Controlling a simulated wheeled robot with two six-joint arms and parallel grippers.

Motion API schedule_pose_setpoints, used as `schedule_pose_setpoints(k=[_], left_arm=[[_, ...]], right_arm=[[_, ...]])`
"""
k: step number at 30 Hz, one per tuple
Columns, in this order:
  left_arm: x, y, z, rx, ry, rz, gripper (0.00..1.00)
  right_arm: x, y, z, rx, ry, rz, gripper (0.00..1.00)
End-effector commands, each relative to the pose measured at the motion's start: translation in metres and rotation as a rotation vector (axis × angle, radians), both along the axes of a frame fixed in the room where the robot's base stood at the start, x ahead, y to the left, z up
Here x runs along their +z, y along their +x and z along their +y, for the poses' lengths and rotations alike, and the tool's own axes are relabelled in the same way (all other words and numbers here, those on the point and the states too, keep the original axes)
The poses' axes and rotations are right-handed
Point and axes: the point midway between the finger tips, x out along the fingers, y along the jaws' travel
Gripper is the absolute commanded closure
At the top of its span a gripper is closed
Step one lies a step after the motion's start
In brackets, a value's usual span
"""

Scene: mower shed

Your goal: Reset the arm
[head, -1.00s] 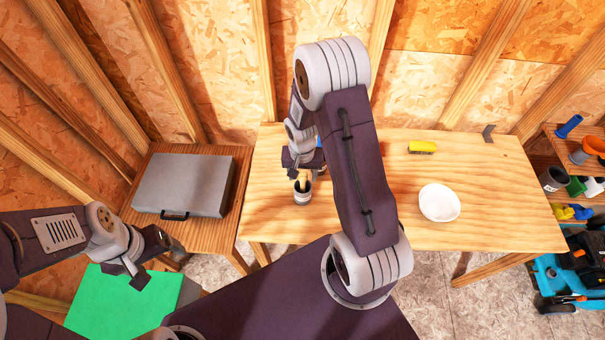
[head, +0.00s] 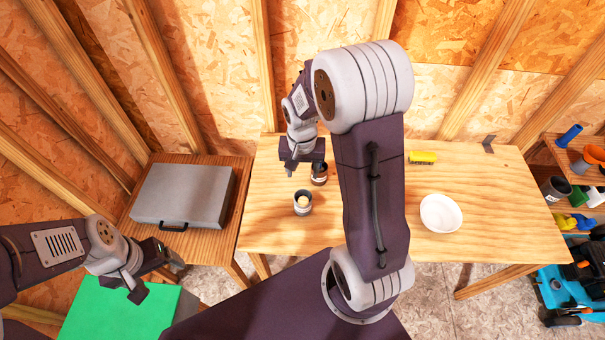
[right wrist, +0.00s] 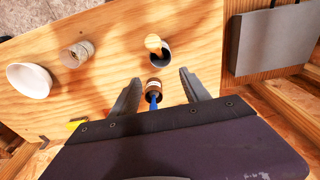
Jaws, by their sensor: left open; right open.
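My right gripper (head: 303,166) is open and empty above the left part of the wooden workbench (head: 490,225). In the right wrist view its two fingers (right wrist: 158,88) are spread apart with nothing gripped. A grey can (head: 303,209) with a pale wooden-looking thing in it stands in front of the gripper; it also shows in the right wrist view (right wrist: 163,60). A brown jar (head: 320,180) stands behind the can, partly hidden by the gripper, with a blue handle (right wrist: 153,103) rising from it. My left gripper (head: 152,275) is open and empty at the lower left.
A white bowl (head: 440,213) and a yellow brush or sponge (head: 423,157) are on the bench. Another can (right wrist: 78,55) shows in the right wrist view. A grey case (head: 185,195) lies on the side table. A green box (head: 120,310) is below my left gripper.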

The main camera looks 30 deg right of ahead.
Motion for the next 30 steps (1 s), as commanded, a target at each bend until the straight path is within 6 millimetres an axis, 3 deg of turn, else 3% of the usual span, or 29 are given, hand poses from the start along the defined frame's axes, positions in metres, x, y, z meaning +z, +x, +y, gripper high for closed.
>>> schedule_pose_setpoints(k=[20, 23, 25, 27, 30], left_arm=[[0.0, 0.0, 0.0, 0.0, 0.0, 0.0, 0.21], [-0.019, 0.0, 0.0, 0.0, 0.0, 0.0, 0.21], [-0.037, 0.0, 0.0, 0.0, 0.0, 0.0, 0.21], [-0.049, 0.0, 0.0, 0.0, 0.0, 0.001, 0.21], [-0.047, 0.0, 0.0, 0.0, 0.0, 0.001, 0.21]], right_arm=[[-0.001, 0.0, 0.0, 0.0, 0.0, 0.0, 0.46], [-0.003, 0.006, 0.012, 0.037, -0.005, -0.044, 0.46], [-0.009, -0.017, 0.032, 0.09, 0.004, -0.058, 0.46], [-0.019, -0.054, 0.05, 0.213, 0.016, -0.051, 0.46], [-0.028, -0.099, 0.06, 0.394, 0.025, -0.015, 0.46]])
